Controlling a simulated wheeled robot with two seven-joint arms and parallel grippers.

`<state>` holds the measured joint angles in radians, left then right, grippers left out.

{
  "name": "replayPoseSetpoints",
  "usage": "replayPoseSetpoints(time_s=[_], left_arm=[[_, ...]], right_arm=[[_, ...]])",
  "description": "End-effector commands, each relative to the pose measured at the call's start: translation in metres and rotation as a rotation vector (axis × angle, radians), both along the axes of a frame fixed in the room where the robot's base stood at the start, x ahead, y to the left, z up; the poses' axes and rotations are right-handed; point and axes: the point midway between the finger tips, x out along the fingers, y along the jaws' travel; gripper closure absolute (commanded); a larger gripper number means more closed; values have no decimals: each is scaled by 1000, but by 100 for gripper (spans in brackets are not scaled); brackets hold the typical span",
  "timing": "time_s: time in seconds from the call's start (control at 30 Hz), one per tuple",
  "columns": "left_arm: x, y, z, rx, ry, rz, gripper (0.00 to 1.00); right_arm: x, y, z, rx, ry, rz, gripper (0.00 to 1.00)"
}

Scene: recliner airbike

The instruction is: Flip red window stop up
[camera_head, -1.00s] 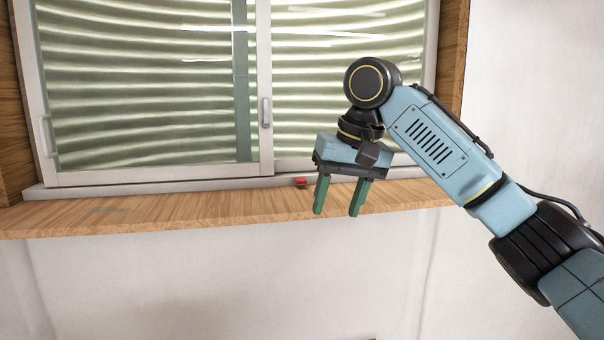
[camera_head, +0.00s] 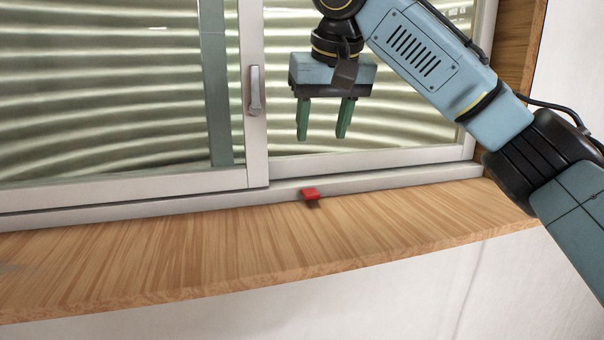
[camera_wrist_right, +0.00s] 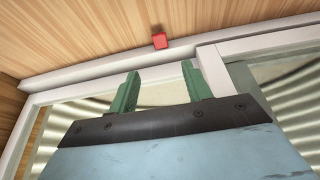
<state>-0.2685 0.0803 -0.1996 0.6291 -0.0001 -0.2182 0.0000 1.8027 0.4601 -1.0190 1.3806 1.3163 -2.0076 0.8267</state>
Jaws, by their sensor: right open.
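The red window stop (camera_head: 310,194) is a small red piece at the bottom track of the window, just right of the sliding pane's lower corner. It hangs at the edge over the wooden sill. My right gripper (camera_head: 322,138) is open and empty, its green fingers pointing down above the stop in the head view, apart from it. In the right wrist view the stop (camera_wrist_right: 159,41) lies beyond the open fingertips (camera_wrist_right: 160,68), with a gap between. My left gripper is not in view.
The sliding window's white frame (camera_head: 258,150) carries a grey handle (camera_head: 256,90). The wooden sill (camera_head: 180,260) is clear in front of the window. A wooden side frame (camera_head: 520,50) stands at the right.

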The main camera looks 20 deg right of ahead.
Motion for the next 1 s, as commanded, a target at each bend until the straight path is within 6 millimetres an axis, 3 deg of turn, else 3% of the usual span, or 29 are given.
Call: replayPoseSetpoints(time_s=[0.17,0.37,0.47,0.7,1.0], left_arm=[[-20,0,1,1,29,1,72],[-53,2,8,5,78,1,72],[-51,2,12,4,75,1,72],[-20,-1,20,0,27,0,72],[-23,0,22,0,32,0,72]], right_arm=[[6,-1,-17,-1,4,0,51],[21,-1,-54,-2,4,-1,51],[29,-1,-74,0,4,-1,51],[44,-1,-110,0,3,-2,51],[49,-1,-123,2,1,-1,51]])
